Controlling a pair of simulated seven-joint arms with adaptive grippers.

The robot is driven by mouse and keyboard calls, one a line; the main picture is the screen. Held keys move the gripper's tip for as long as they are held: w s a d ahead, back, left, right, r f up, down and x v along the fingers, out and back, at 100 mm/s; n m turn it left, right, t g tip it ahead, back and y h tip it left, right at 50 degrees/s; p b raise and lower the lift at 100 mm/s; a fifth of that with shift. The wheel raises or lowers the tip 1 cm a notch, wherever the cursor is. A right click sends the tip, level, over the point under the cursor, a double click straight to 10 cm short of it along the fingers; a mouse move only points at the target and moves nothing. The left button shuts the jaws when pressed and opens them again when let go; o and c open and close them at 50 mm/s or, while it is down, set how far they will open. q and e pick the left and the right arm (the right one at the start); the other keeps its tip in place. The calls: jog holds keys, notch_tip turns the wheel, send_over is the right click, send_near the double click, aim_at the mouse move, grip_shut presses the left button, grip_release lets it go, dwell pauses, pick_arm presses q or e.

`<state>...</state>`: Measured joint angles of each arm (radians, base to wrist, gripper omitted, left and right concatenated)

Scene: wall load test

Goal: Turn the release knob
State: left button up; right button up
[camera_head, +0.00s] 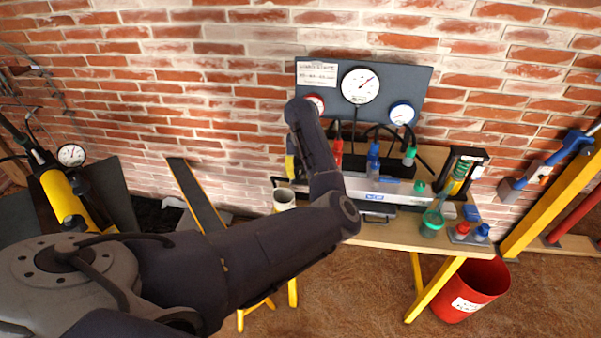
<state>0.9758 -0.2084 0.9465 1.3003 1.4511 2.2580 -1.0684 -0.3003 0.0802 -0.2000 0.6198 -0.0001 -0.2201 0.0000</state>
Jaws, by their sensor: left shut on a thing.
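My left arm reaches in from the lower left to the bench, and its wrist end (303,112) stands in front of the left part of the gauge panel. The fingers of my left gripper are mostly hidden by the wrist and forearm, and so is the thing they are shut on. I cannot make out the release knob for certain. A grey hydraulic unit (395,191) with a blue label lies on the bench, its left part behind my arm. My right gripper is not in view.
A dark panel (412,78) with gauges stands against the brick wall. A red bucket (480,285) and a yellow frame (550,205) are at right.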

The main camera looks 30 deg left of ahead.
pick_arm(q)
jog(key=c, duration=0.3)
jog(key=shift+c, duration=0.2)
jog(key=shift+n, duration=0.3)
jog(key=n, duration=0.3)
jog(key=shift+n, duration=0.4)
jog(key=n, duration=0.4)
jog(key=shift+n, duration=0.3)
jog(key=n, duration=0.4)
jog(key=shift+n, duration=2.5)
jog(key=shift+d, duration=0.1)
